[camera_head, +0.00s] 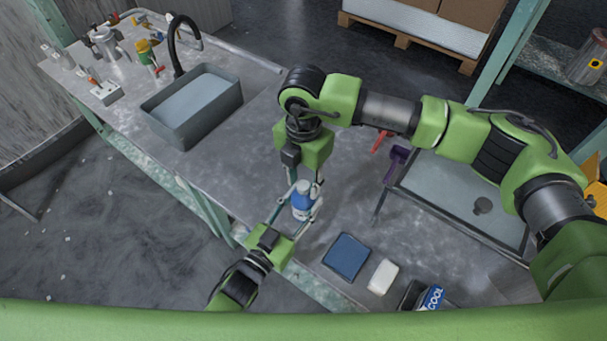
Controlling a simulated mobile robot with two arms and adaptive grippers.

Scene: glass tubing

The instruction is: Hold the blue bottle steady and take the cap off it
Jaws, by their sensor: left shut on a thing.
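The blue bottle (302,207) stands upright near the front edge of the grey workbench, with its white cap (305,186) on top. My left gripper (301,211) comes in from the lower left and is shut on the bottle's body, a finger on each side. My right gripper (306,180) points down from above, with its fingertips close beside the cap. Its arm and fingers partly cover the bottle's top. I cannot tell whether these fingers touch the cap.
A blue square pad (346,256), a white block (382,277) and a container marked COOL (432,298) lie to the lower right. A purple tool (396,163) lies beside a framed tray (452,205). A grey sink (192,105) is at upper left.

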